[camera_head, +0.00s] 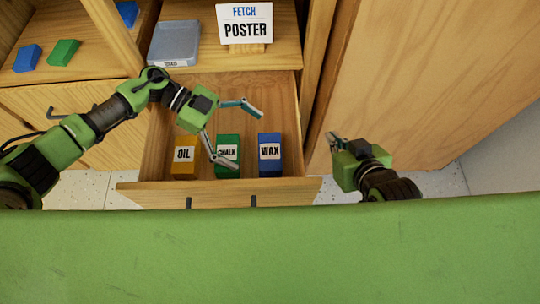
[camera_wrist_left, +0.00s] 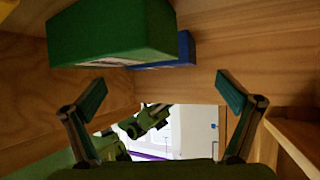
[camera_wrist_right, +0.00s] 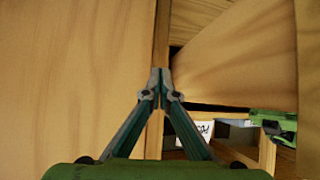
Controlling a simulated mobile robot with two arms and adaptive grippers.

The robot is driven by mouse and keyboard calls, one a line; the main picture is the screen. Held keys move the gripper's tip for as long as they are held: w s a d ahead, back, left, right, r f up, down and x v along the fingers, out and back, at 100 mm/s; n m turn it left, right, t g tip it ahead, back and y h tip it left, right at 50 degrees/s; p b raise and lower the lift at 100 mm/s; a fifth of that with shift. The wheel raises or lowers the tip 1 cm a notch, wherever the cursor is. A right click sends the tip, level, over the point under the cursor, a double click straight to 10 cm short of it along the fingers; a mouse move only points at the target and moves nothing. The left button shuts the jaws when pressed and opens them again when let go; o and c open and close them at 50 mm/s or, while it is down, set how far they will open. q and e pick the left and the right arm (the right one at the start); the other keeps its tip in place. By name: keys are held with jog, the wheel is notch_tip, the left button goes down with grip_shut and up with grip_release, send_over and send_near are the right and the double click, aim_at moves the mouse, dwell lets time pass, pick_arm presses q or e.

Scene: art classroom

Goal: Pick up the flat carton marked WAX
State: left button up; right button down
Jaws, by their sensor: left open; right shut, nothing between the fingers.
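The blue carton marked WAX (camera_head: 270,165) stands in the open drawer (camera_head: 165,188), at the right end of a row of cartons. The green CHALK carton (camera_head: 227,170) is to its left, and the yellow OIL carton (camera_head: 184,170) is further left. My left gripper (camera_head: 240,136) is open and empty over the drawer; its near finger overlaps the CHALK carton in the head view. In the left wrist view the green carton (camera_wrist_left: 110,32) is large above the open fingers, partly hiding the blue carton (camera_wrist_left: 185,50). My right gripper (camera_head: 334,143) is shut and empty, right of the drawer.
A sign reading FETCH POSTER (camera_head: 245,24) stands on the shelf above the drawer, beside a grey tray (camera_head: 172,44). Blue (camera_head: 27,58) and green (camera_head: 62,52) blocks lie on the left shelf. A wooden panel (camera_head: 430,80) rises on the right.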

aim_at(263, 148)
pick_arm(q)
jog(key=shift+s+d+f, duration=0.2)
jog(key=shift+d+f, duration=0.1)
jog(key=shift+d, duration=0.1)
jog(key=b+x, duration=0.1)
jog(key=x, duration=0.3)
jog(key=shift+w+f+b, duration=0.1)
jog(key=shift+f+b, duration=0.05)
jog(key=shift+b, duration=0.15)
jog(key=shift+d+f, duration=0.1)
jog(key=shift+d, duration=0.2)
jog(key=c, duration=1.2)
pick_arm(e)
jog(key=w+a+r+t+y, duration=0.1)
jog(key=w+a+r+t, duration=0.1)
jog(key=w+r+t, duration=0.2)
notch_tip(263, 148, up, 4)
jog(key=shift+w+a+f+t, duration=0.2)
jog(key=shift+w+t, duration=0.1)
jog(key=shift+w, duration=0.2)
